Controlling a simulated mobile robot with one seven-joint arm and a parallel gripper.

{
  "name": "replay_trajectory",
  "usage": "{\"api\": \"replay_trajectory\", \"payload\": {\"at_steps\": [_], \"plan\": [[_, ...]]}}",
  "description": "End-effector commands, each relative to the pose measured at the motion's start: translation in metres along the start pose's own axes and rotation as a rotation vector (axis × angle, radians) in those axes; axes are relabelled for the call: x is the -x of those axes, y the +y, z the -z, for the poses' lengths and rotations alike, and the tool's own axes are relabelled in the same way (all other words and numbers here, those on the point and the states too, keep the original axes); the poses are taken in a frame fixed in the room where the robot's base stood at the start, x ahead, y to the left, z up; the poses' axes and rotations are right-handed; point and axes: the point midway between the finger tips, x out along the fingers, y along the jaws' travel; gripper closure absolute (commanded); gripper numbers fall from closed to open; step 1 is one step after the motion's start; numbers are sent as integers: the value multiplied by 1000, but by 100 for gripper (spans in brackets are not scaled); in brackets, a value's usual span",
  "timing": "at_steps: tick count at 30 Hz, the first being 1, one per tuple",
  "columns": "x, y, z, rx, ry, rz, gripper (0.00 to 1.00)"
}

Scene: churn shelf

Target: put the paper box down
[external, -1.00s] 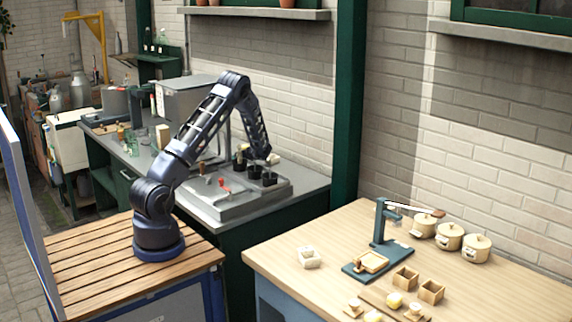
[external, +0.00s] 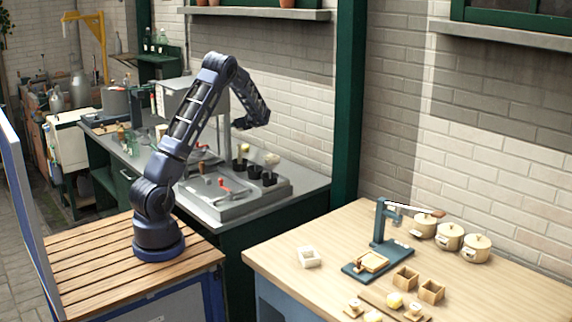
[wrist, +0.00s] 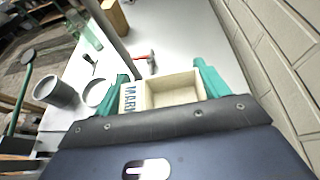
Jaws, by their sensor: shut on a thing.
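The paper box (wrist: 178,91) is a cream, open-topped box with dark lettering on one side. In the wrist view it sits between the two teal fingers of my gripper (wrist: 163,78), which is shut on it. In the external view my gripper (external: 239,124) is raised above the grey counter by the brick wall. The paper box cannot be made out there.
Below are a grey sink unit (external: 235,203), black pots (external: 254,172) and a red-handled tool (wrist: 147,61). A wooden table (external: 272,252) stands to the right, with a small white box (external: 309,257).

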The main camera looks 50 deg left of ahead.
Motion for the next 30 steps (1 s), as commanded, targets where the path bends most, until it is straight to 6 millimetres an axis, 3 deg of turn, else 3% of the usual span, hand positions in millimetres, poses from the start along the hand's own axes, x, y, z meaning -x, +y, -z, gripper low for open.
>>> {"api": "replay_trajectory", "payload": {"at_steps": [7,17,23,30], "plan": [[9,0,-22,-1,-1,0,47],[16,-3,-20,-11,1,23,47],[59,-19,13,-78,2,181,47],[140,-40,76,-202,2,475,47]]}}
